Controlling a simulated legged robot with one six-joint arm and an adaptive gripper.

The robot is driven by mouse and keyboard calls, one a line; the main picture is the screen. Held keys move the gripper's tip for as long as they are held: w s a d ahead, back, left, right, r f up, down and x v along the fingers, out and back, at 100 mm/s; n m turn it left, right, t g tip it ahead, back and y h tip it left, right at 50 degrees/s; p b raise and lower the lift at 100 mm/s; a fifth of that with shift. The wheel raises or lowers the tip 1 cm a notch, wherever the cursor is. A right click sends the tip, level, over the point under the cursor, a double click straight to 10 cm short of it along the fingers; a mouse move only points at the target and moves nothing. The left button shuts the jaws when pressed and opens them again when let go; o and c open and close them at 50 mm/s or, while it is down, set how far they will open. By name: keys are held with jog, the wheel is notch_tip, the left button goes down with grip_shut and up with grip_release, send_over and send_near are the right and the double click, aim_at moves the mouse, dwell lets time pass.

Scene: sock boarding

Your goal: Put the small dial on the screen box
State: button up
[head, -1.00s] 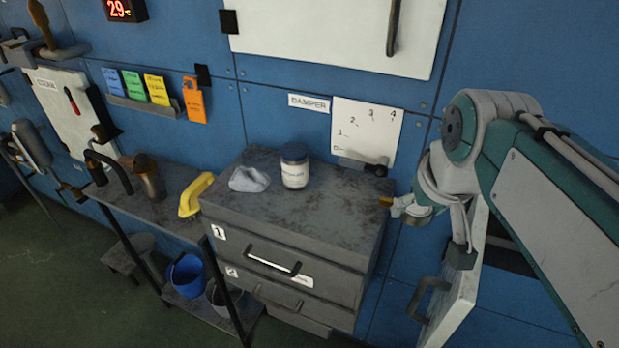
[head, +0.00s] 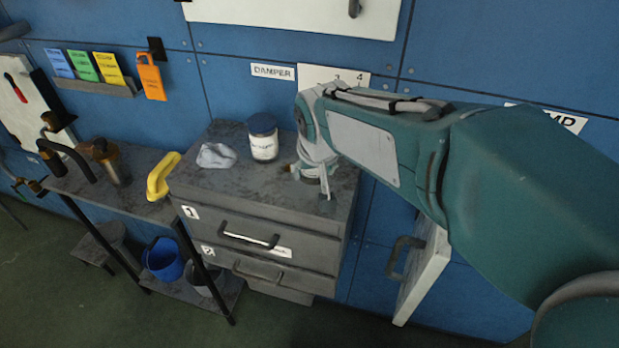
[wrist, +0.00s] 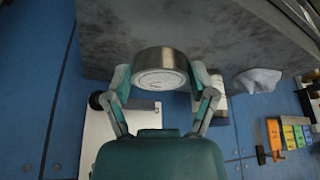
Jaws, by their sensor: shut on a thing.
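The small dial (wrist: 161,68) is a round metal-rimmed gauge with a white face. In the wrist view it sits between the two fingers of my gripper (wrist: 161,80), which are shut on its sides. In the head view my gripper (head: 318,177) is over the right part of the drawer cabinet's top; my arm hides much of it, and I cannot tell its exact height. No screen box with a lit display is in view now.
The drawer cabinet (head: 250,185) bears a lidded jar (head: 263,143) and a grey cloth (head: 216,156). A white door (head: 421,275) stands open at right.

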aim_at(311, 192)
jog(key=shift+w+a+f, duration=0.1)
jog(key=shift+w+f, duration=0.05)
jog(key=shift+f, duration=0.85)
jog(key=shift+w+a+f, duration=0.1)
jog(key=shift+w+f, duration=0.05)
jog(key=shift+f, duration=0.85)
jog(key=shift+f, duration=0.15)
jog(key=o, duration=1.1)
jog(key=v, duration=1.2)
